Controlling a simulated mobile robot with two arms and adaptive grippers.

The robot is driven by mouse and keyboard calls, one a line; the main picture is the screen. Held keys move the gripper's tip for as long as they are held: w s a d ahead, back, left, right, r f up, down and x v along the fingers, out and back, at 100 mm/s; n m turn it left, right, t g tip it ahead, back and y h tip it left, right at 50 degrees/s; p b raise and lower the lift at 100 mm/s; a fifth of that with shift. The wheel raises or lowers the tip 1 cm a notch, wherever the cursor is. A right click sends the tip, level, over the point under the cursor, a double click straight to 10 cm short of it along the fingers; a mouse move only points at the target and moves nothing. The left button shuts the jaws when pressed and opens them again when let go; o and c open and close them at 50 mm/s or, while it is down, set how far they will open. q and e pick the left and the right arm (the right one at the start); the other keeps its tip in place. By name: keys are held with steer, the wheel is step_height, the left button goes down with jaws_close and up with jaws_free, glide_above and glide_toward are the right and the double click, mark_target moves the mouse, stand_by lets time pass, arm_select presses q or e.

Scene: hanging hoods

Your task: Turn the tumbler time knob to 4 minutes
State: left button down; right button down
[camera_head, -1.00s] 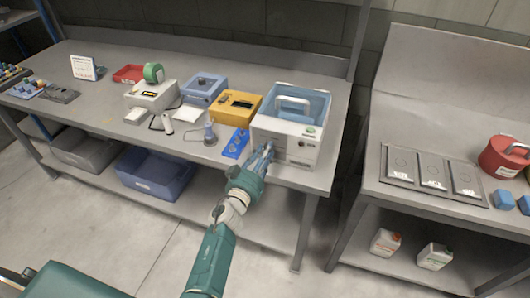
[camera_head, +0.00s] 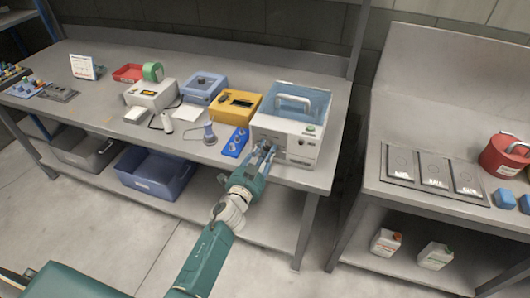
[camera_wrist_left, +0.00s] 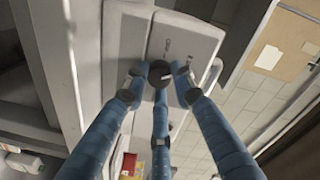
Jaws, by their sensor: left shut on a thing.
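The tumbler (camera_head: 287,127) is a white box with a blue-tinted clear lid and a handle on top, near the right end of the long workbench. Its front panel faces my left gripper (camera_head: 266,148). In the left wrist view, the dark round time knob (camera_wrist_left: 159,73) sits on the tumbler's pale front face (camera_wrist_left: 180,45). The blue fingers of my left gripper (camera_wrist_left: 156,88) are closed around the knob. A small light mark shows on the knob; the minute markings are too small to read. My right gripper is not in view.
A blue tray (camera_head: 235,142) lies just left of the tumbler, with a yellow device (camera_head: 235,106) behind it. The bench's front edge (camera_head: 290,186) runs below the gripper. A second bench (camera_head: 440,209) stands to the right across a gap.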

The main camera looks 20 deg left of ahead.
arm_select(q)
steer(key=m+b, duration=0.1)
steer(key=m, duration=0.5)
steer(key=shift+f+y+b, duration=0.1)
steer(key=shift+y+b, duration=0.2)
steer(key=shift+b, duration=0.05)
steer(key=m, duration=0.4)
steer(key=shift+b, duration=0.4)
steer(key=shift+m+y, duration=0.3)
steer(key=shift+m, duration=0.6)
